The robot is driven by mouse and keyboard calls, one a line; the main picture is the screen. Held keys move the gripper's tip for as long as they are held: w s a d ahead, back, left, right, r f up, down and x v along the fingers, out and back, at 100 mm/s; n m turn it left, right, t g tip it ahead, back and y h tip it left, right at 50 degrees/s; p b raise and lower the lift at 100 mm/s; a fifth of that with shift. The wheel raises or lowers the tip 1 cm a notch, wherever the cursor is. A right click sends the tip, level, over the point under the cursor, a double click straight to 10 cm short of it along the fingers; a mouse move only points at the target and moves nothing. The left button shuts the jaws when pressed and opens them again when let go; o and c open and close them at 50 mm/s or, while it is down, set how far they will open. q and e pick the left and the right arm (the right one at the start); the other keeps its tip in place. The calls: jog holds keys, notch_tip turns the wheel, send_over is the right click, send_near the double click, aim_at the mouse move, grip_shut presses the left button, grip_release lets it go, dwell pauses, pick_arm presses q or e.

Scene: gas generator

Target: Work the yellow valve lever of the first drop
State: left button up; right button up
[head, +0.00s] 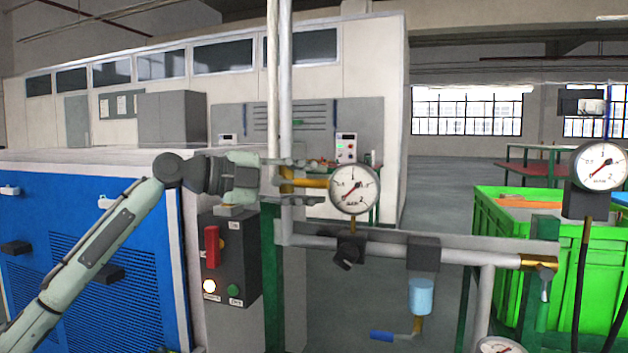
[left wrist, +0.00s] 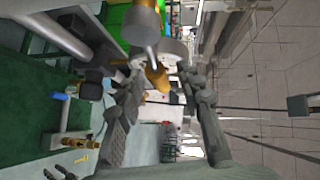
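My left gripper (head: 305,180) reaches in from the left at the vertical white pipe (head: 285,90). Its two fingers are apart, one above and one below a yellow-brass fitting (head: 308,183) that leads to a round gauge (head: 354,189). In the left wrist view, the brass-yellow piece (left wrist: 157,77) shows between the spread fingers (left wrist: 160,85). I cannot tell whether either finger touches it, or whether it includes the yellow lever. A small yellow piece (left wrist: 80,160) also shows low at the left of the wrist view; I cannot tell what it is.
The horizontal pipe (head: 400,246) runs right below the gauge, with a black knob (head: 348,250) and a blue-handled valve (head: 382,336) near it. A control box (head: 229,255) and blue cabinet (head: 90,260) stand left. A green crate (head: 490,235) and second gauge (head: 599,166) are right.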

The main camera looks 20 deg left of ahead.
pick_arm(q)
jog(key=shift+w+d, duration=0.3)
jog(key=shift+c, duration=0.6)
grip_shut()
